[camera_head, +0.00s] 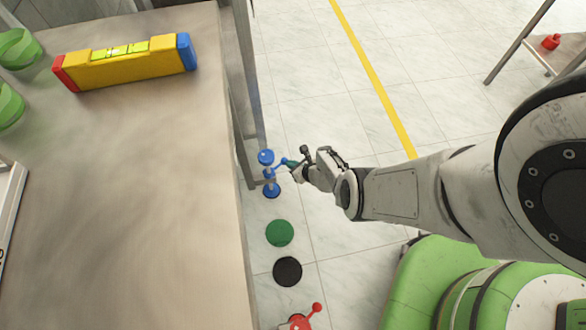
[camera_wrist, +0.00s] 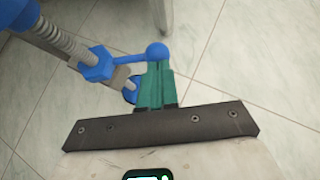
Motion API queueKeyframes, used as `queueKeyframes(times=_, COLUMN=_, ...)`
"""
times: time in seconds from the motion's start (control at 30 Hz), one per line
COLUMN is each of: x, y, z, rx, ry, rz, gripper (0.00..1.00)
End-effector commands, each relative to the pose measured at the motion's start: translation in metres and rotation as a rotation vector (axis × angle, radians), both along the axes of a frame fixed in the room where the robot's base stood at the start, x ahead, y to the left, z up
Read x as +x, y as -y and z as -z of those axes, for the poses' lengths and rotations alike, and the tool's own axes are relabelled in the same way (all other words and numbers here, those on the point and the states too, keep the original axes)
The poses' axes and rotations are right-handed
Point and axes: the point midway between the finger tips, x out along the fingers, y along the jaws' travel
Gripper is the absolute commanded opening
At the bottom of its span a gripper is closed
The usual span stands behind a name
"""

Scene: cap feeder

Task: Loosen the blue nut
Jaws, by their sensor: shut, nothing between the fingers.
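The blue nut (camera_wrist: 97,66) sits on a grey threaded rod (camera_wrist: 62,40) in the wrist view. Its lever arm runs right to a blue ball end (camera_wrist: 157,52). In the head view the nut (camera_head: 270,174) shows small, between other blue parts beside the table edge, with its lever reaching toward my gripper (camera_head: 289,163). In the wrist view my gripper (camera_wrist: 156,70) has its teal fingers together and empty. The fingertips overlap the ball end in the picture; I cannot tell if they touch it. Another blue part is partly hidden behind the fingers.
A metal table (camera_head: 130,190) fills the left, with a yellow spirit level (camera_head: 125,62) and green rings (camera_head: 18,48) on it. A green disc (camera_head: 279,233), a black disc (camera_head: 287,271) and a red part (camera_head: 300,322) lie in line below the nut.

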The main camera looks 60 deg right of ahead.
Motion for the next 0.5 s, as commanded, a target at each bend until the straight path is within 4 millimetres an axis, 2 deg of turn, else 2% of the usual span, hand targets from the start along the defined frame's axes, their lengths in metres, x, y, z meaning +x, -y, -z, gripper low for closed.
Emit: queueKeyframes(times=0.5, x=0.0058, y=0.006, z=-0.0002, rx=-0.001, ry=0.0, rz=-0.001, gripper=0.0)
